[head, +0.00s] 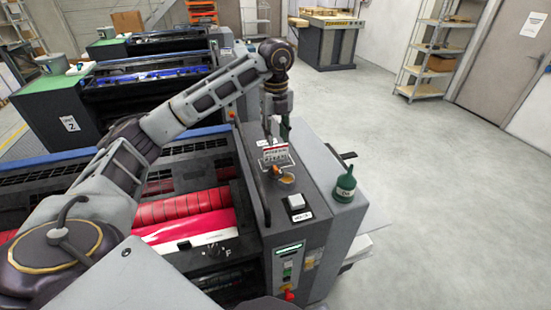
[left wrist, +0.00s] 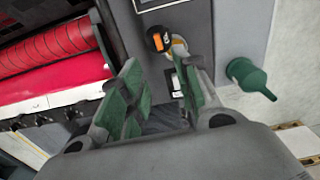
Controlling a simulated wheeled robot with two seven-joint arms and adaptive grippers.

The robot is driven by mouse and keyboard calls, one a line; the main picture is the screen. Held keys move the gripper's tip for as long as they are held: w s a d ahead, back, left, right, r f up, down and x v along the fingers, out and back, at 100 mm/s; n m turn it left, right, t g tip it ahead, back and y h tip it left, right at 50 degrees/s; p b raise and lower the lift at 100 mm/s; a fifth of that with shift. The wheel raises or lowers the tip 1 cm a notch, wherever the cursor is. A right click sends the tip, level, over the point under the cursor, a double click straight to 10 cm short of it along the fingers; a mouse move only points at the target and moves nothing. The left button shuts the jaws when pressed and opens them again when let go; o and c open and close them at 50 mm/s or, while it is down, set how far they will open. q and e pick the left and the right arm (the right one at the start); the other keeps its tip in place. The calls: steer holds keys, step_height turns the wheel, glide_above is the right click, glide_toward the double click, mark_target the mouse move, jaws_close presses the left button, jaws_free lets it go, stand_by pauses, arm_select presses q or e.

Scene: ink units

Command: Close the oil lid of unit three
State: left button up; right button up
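The near printing unit with red rollers has a grey side housing (head: 315,165). On its top is an amber oil opening (head: 287,179), with a small black lid with an orange mark (head: 277,170) beside it, seemingly raised. In the left wrist view the lid (left wrist: 159,39) and the amber opening (left wrist: 179,47) lie just beyond my fingers. My left gripper (head: 281,133) hangs over the housing, pointing down, behind the lid in the head view. Its green-padded fingers (left wrist: 158,92) are apart with nothing between them. My right gripper is not in view.
A green oil bottle (head: 345,184) stands on the housing's right side. A small sign (head: 276,154) and a white switch box (head: 296,203) flank the opening. Red rollers (head: 180,208) lie left. Unit 2 (head: 68,125) stands behind; the floor at right is clear.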

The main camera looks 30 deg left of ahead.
mark_target(275, 167)
arm_select(q)
steer(key=f+p, duration=0.1)
steer(key=f, duration=0.3)
steer(key=f+p, duration=0.1)
steer(key=f, duration=0.8)
steer(key=shift+w+a+f+p, duration=0.25)
steer(key=shift+a+p, duration=0.05)
steer(key=shift+p, duration=0.1)
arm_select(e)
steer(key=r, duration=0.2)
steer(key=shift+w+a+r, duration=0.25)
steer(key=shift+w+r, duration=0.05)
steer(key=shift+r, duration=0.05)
arm_select(q)
jaws_close()
